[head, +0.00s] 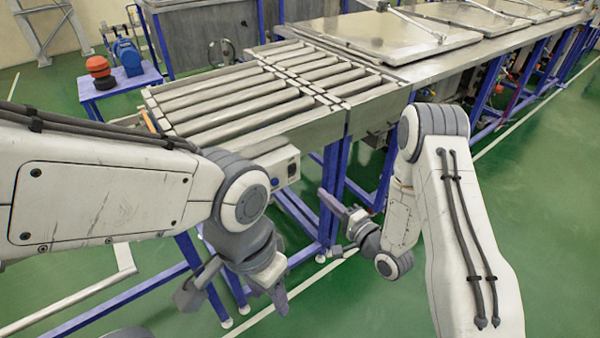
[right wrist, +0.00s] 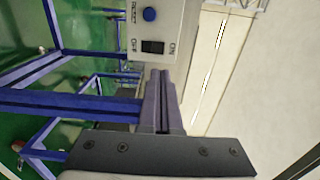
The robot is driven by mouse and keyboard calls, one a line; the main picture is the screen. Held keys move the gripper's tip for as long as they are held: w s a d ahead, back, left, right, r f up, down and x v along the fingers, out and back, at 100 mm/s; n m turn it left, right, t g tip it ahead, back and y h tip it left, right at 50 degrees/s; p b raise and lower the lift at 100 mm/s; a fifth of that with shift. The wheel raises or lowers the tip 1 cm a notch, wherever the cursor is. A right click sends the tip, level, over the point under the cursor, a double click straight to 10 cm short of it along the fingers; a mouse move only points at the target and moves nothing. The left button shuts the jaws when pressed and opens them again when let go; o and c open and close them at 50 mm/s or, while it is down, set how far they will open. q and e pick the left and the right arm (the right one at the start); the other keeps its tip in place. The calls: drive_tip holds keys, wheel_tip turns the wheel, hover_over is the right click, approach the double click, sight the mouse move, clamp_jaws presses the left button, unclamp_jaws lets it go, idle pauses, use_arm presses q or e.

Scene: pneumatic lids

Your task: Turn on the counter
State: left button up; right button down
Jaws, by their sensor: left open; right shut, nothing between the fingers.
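The counter is a small grey box (head: 284,168) on the near side of the roller conveyor. In the right wrist view its pale face (right wrist: 172,25) carries a blue button (right wrist: 149,14) marked RESET and a black rocker switch (right wrist: 153,47) between the words OFF and ON. I cannot tell which way the rocker is set. My right gripper (head: 326,198) is shut and empty. In the right wrist view its fingertips (right wrist: 160,74) are just below the switch in the picture; contact is unclear. My left gripper (head: 232,299) is open and empty, low in front of the conveyor.
A steel table with lids (head: 425,45) runs to the back right. A small blue table (head: 118,86) with red and blue parts is at the left. Green floor is clear at the right.

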sight(294, 167)
drive_tip(key=p+x, duration=0.2)
drive_tip(key=x, duration=0.9)
drive_tip(key=shift+w+a, duration=0.15)
drive_tip(key=shift+w, duration=0.1)
